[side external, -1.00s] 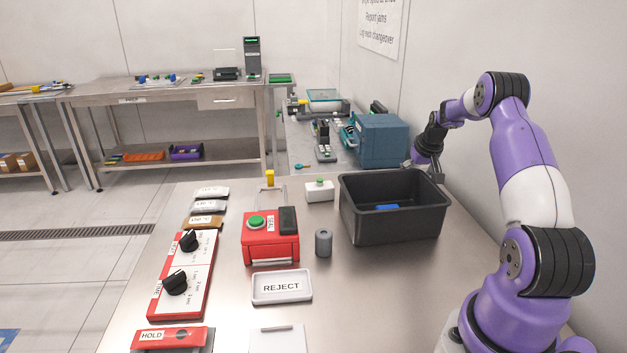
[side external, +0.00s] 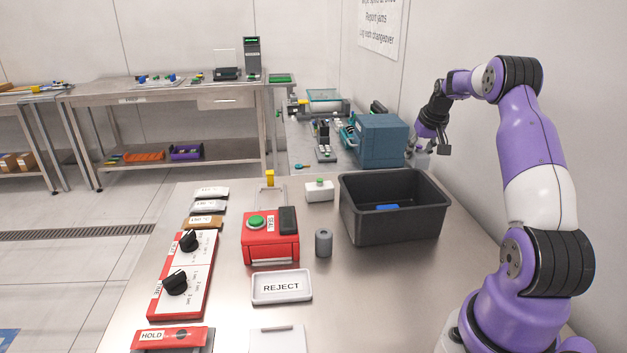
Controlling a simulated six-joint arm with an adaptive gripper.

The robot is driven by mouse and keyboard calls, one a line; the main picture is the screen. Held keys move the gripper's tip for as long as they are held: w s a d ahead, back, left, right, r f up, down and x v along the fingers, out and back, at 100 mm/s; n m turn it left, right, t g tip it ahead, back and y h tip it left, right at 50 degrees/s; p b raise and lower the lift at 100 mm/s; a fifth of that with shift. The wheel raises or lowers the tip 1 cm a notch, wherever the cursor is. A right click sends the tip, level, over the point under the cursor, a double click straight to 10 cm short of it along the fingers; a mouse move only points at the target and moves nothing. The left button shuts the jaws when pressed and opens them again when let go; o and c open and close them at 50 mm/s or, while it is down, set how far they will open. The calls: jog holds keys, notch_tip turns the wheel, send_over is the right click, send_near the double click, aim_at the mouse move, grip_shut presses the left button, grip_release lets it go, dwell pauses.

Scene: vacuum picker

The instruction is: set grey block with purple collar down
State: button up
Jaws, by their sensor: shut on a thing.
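My gripper (side external: 428,151) is behind and above the far right corner of the black bin, its fingers pointing down. It is shut on the grey block with purple collar (side external: 422,158), which shows small between the fingers as a pale grey shape. The collar is hard to make out at this size.
The black bin (side external: 394,225) holds a blue item (side external: 387,207). A grey cylinder (side external: 323,242), a red sealer (side external: 270,247) and a white REJECT tray (side external: 282,300) are on the steel table. A teal machine (side external: 381,139) stands left of my gripper. The table's right side is bare.

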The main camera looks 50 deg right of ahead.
jog(key=r, duration=0.2)
jog(key=shift+w+a+r, duration=0.3)
jog(key=shift+w+a, duration=0.05)
jog(key=shift+w, duration=0.05)
jog(key=w+a+r+n+y, duration=0.1)
jog(key=w+a+n, duration=0.3)
jog(key=a, duration=0.7)
jog(key=w+a+n+t+y, duration=0.15)
jog(key=w+a, duration=0.35)
jog(key=a, duration=0.6)
jog(key=w+a+r+n+y, duration=0.1)
jog(key=w+a+n, duration=0.35)
jog(key=a, duration=0.65)
jog(key=s+a+n+g+y, duration=0.15)
jog(key=s+a+n, duration=0.4)
jog(key=a, duration=0.85)
jog(key=s+a+n+y, duration=0.25)
jog(key=s+a, duration=0.55)
jog(key=a, duration=0.7)
jog(key=shift+h, duration=0.25)
jog(key=w+d+f, duration=0.4)
jog(key=w, duration=0.1)
jog(key=w+d+f, duration=0.3)
jog(key=shift+w+d, duration=0.1)
jog(key=shift+w, duration=0.15)
jog(key=shift+w+f, duration=0.1)
jog(key=shift+f, duration=2)
